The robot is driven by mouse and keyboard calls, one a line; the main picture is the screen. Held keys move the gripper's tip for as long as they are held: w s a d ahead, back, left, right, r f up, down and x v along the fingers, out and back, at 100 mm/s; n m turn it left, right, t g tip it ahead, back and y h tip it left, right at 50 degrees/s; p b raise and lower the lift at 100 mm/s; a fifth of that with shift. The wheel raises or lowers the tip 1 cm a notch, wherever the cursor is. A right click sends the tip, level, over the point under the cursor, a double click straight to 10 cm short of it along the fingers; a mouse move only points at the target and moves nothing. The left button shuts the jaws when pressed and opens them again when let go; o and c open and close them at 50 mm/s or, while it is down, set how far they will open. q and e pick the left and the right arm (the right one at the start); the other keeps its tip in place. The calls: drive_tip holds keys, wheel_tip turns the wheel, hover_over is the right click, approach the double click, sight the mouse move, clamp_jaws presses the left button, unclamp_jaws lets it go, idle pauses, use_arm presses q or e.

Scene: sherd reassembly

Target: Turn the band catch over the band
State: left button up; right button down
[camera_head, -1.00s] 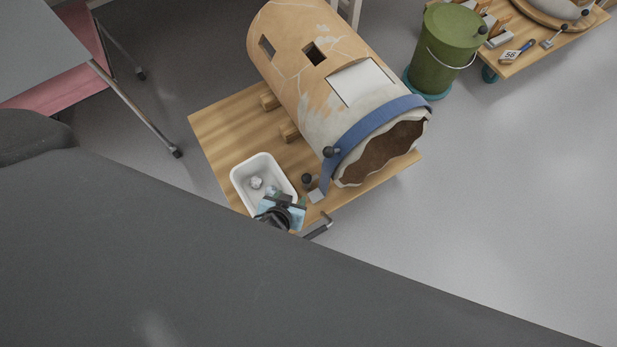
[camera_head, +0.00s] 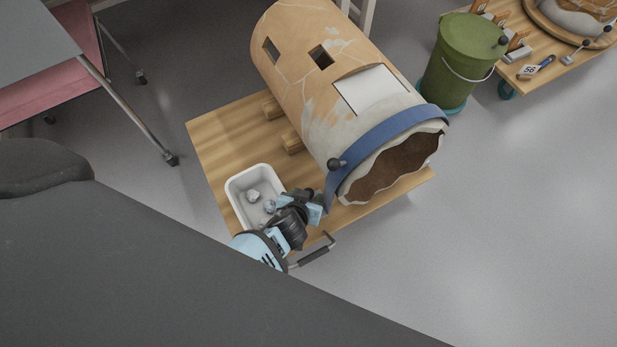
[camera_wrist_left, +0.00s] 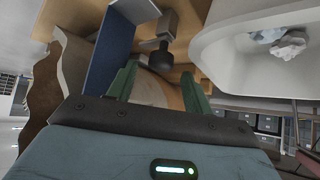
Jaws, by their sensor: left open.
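A large tan vessel (camera_head: 318,100) lies on its side with a blue band (camera_head: 385,137) around its ragged open end. My left gripper (camera_head: 314,207) is beside the band's lower end. Its green fingers (camera_wrist_left: 158,82) are open and empty, with the dark knob beyond and between them, apparently untouched. My right gripper is not in view.
A white tray (camera_head: 232,190) with pale pieces stands on the wooden board (camera_head: 215,130), close to my left gripper. Wooden blocks support the vessel. A green bin (camera_head: 460,65) and another wooden cart (camera_head: 540,68) stand at the upper right. The floor at right is clear.

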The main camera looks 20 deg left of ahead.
use_arm(q)
drive_tip(key=shift+b+x, duration=0.3)
drive_tip(key=shift+x, duration=0.6)
drive_tip(key=shift+c, duration=0.2)
drive_tip(key=c, duration=0.9)
drive_tip(key=shift+c, duration=0.2)
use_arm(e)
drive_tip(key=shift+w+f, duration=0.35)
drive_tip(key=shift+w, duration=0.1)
